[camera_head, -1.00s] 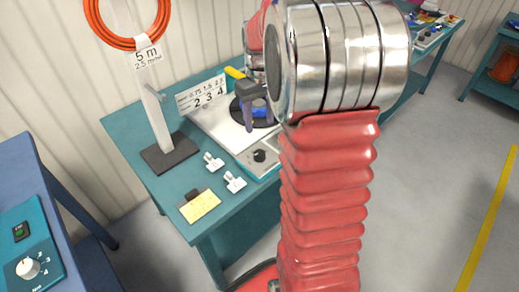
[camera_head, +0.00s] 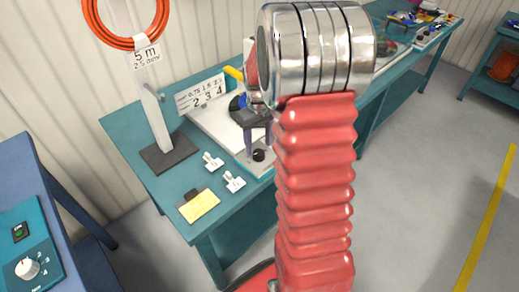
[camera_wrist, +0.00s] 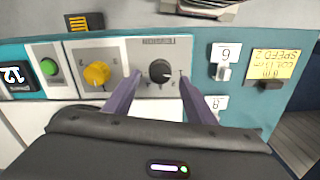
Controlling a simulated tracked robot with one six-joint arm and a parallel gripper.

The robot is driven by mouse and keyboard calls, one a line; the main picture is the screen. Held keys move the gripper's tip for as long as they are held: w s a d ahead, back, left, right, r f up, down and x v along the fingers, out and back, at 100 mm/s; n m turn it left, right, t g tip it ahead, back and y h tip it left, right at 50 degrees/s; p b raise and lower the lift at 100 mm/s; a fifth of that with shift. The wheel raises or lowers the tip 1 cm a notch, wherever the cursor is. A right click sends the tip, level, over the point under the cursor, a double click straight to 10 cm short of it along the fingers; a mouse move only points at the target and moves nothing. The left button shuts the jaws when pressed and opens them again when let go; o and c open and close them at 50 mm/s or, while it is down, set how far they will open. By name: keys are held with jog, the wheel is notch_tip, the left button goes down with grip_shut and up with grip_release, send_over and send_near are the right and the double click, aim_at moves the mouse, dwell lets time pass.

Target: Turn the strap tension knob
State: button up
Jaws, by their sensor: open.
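The strap tension knob is a small black round knob (camera_wrist: 160,71) with a white pointer mark, on a light grey panel marked TENSION in the wrist view. In the head view the knob (camera_head: 258,155) sits near the bench's front edge. In the head view my gripper (camera_head: 259,146) points down just above the knob. I cannot tell whether the fingers touch it.
A yellow knob (camera_wrist: 96,73) and a green button (camera_wrist: 49,67) lie left of the tension panel in the wrist view. Two white tags (camera_head: 234,182) and a yellow card (camera_head: 199,206) lie on the teal bench (camera_head: 175,185). A cable stand (camera_head: 157,120) is at left.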

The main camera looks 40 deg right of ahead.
aim_at(259, 152)
jog(key=shift+f, duration=1.8)
jog(key=shift+c, duration=0.4)
jog(key=c, duration=0.9)
jog(key=shift+d, duration=0.15)
jog(key=shift+c, duration=0.3)
